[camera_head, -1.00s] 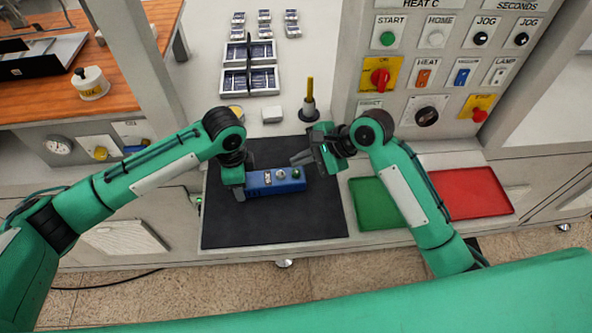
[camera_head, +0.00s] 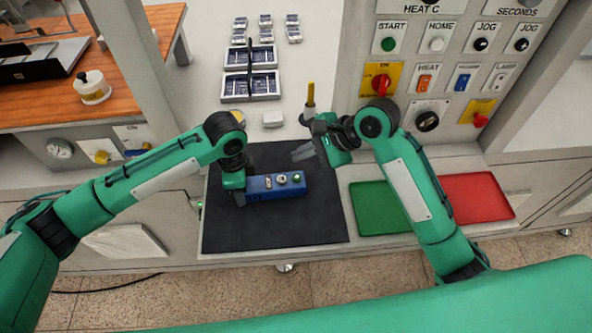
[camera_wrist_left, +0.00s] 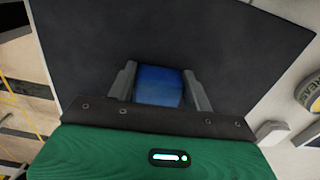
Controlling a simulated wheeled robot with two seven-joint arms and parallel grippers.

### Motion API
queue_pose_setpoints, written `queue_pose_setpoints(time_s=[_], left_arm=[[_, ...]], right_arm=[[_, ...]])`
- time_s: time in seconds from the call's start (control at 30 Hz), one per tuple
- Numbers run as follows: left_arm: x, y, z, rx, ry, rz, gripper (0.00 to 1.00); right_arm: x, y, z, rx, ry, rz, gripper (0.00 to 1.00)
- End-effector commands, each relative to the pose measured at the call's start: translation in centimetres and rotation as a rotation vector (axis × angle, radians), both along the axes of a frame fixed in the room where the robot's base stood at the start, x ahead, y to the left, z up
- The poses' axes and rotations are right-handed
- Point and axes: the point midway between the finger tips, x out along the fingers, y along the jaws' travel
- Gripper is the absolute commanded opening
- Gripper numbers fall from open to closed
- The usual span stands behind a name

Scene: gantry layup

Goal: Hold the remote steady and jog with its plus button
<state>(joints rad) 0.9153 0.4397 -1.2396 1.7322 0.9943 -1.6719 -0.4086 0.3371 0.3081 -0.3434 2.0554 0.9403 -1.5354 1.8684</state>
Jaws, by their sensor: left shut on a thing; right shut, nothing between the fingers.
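The blue remote (camera_head: 265,190) lies on the black mat (camera_head: 270,229), its buttons facing up. My left gripper (camera_head: 240,197) is shut on the remote's left end. The left wrist view shows the blue remote (camera_wrist_left: 158,86) between its two fingers (camera_wrist_left: 158,88). My right gripper (camera_head: 302,152) is shut and empty, above the mat, just behind and apart from the remote's right end.
A green tray (camera_head: 380,208) and a red tray (camera_head: 476,197) lie to the right. A yellow-tipped tool in a dark holder (camera_head: 309,105) stands behind my right gripper. A control panel (camera_head: 444,60) rises at the back right. The front of the mat is bare.

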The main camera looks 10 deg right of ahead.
Motion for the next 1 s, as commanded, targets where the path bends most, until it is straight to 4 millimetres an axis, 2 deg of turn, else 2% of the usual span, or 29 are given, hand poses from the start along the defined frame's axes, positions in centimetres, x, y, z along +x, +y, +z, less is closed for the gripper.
queue_pose_setpoints(time_s=[0.03,0.07,0.17,0.2,0.47,0.57,0.67,1.0], left_arm=[[0.0,0.0,0.0,0.000,-0.001,0.000,0.20],[0.0,0.0,0.0,0.000,-0.001,0.000,0.53],[0.0,0.0,0.0,0.000,-0.001,0.000,0.72],[0.0,0.0,0.0,0.000,-0.001,0.000,0.76],[0.0,0.0,0.1,0.000,0.000,0.000,0.76],[0.1,0.0,0.6,-0.001,-0.002,0.000,0.76],[0.1,0.0,2.0,-0.002,-0.003,0.000,0.76],[0.1,0.0,9.1,-0.001,-0.003,-0.001,0.76]], right_arm=[[0.0,0.0,0.0,0.000,0.000,0.000,0.00],[0.0,0.0,0.0,0.000,0.000,0.000,0.00],[0.0,0.0,0.0,0.000,0.000,0.000,0.00],[0.0,0.0,0.0,0.000,0.000,0.000,0.00],[0.0,0.0,0.0,0.000,0.000,0.000,0.00],[0.0,0.0,0.0,0.000,0.000,0.000,0.00],[0.0,0.0,0.0,0.000,0.000,0.000,0.00],[0.0,0.0,0.0,0.000,0.000,0.000,0.00]])
